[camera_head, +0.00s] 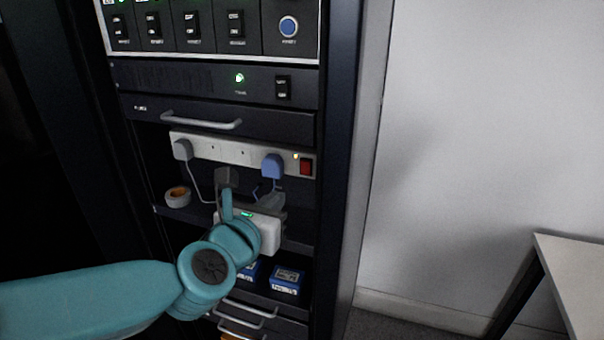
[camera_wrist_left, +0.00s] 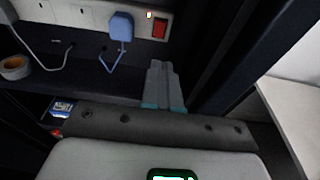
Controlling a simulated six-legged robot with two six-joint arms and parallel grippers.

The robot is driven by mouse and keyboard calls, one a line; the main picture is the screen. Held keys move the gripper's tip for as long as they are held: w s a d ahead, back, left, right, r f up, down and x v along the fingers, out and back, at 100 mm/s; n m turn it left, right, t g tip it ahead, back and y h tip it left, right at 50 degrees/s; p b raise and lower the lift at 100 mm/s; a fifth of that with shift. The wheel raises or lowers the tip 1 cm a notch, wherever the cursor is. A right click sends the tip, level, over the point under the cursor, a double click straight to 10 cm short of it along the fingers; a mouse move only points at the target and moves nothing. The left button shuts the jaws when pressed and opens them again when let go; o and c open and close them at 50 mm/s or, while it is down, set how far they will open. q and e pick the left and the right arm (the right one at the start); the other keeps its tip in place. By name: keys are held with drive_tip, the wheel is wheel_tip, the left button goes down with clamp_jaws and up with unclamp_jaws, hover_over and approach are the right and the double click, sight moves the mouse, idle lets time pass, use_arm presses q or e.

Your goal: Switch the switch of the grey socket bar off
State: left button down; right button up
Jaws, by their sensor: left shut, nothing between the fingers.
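The grey socket bar (camera_head: 230,153) is fixed across the rack, with a grey plug (camera_head: 182,149) at its left and a blue plug (camera_head: 272,166) towards its right. Its red switch (camera_head: 306,167) is at the right end, beside a small lit yellow lamp (camera_head: 296,156). In the left wrist view the red switch (camera_wrist_left: 159,28) and blue plug (camera_wrist_left: 121,26) show above my gripper. My left gripper (camera_wrist_left: 160,68) is shut and empty, below the switch and apart from it. My right gripper is in neither view.
A roll of tape (camera_head: 178,196) lies on the shelf below the bar, at the left. Blue boxes (camera_head: 286,281) stand on a lower shelf. A drawer handle (camera_head: 202,121) juts out above the bar. A white table (camera_head: 575,275) stands at the right.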

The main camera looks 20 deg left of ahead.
use_arm(q)
drive_tip(key=shift+w+f, duration=0.1)
drive_tip(key=shift+w, duration=0.1)
approach(307, 166)
drive_tip(key=w+p, duration=0.1)
drive_tip(key=w, duration=0.2)
drive_tip(key=w+f+p, duration=0.1)
drive_tip(key=w+p, duration=0.1)
drive_tip(key=w, duration=0.1)
drive_tip(key=shift+w+f, duration=0.15)
drive_tip(key=shift+d, duration=0.2)
